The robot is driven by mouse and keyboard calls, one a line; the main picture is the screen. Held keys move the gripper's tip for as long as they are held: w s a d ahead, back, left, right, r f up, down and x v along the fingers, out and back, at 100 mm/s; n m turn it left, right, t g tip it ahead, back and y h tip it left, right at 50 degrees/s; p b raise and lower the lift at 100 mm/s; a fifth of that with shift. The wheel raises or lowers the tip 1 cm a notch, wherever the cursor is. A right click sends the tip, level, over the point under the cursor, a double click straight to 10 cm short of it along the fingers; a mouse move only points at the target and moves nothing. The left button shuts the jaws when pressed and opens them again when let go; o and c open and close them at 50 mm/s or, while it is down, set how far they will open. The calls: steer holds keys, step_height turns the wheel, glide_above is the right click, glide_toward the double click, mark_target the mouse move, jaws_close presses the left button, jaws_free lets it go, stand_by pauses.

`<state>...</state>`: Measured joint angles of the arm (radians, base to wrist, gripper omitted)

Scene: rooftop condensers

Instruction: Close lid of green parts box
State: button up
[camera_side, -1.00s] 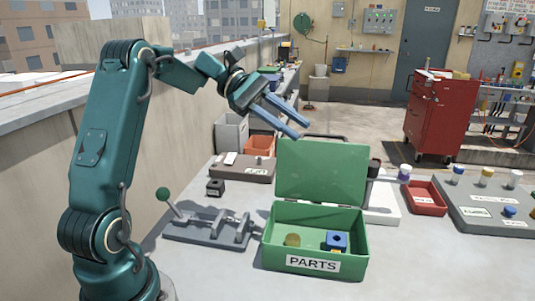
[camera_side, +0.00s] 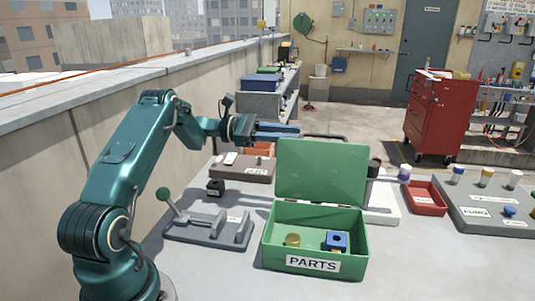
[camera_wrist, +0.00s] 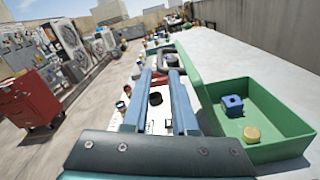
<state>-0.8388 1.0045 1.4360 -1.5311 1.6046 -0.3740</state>
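The green parts box (camera_side: 315,262) stands open on the grey table, with its PARTS label facing the side camera. Its lid (camera_side: 321,170) stands upright at the back, leaning slightly away. A blue block (camera_side: 336,241) and a yellow round piece (camera_side: 292,240) lie inside; the box also shows in the wrist view (camera_wrist: 270,152). My gripper (camera_side: 298,130) is behind the lid, its fingers level, around the height of the lid's top edge. In the wrist view its two blue fingers (camera_wrist: 160,73) are apart with nothing held, and the lid (camera_wrist: 190,68) is close beside the right finger. Contact cannot be told.
A grey lever fixture (camera_side: 210,228) and a small black block (camera_side: 215,187) stand left of the box. A dark tray (camera_side: 243,170) lies behind them. A red bin (camera_side: 427,198) and a grey board with several capped pieces (camera_side: 490,210) are at the right. The front table area is clear.

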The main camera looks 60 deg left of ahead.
mark_target(311, 135)
steer(key=x, duration=0.5)
steer(key=shift+w+d, duration=0.25)
jaws_close()
stand_by(1.2)
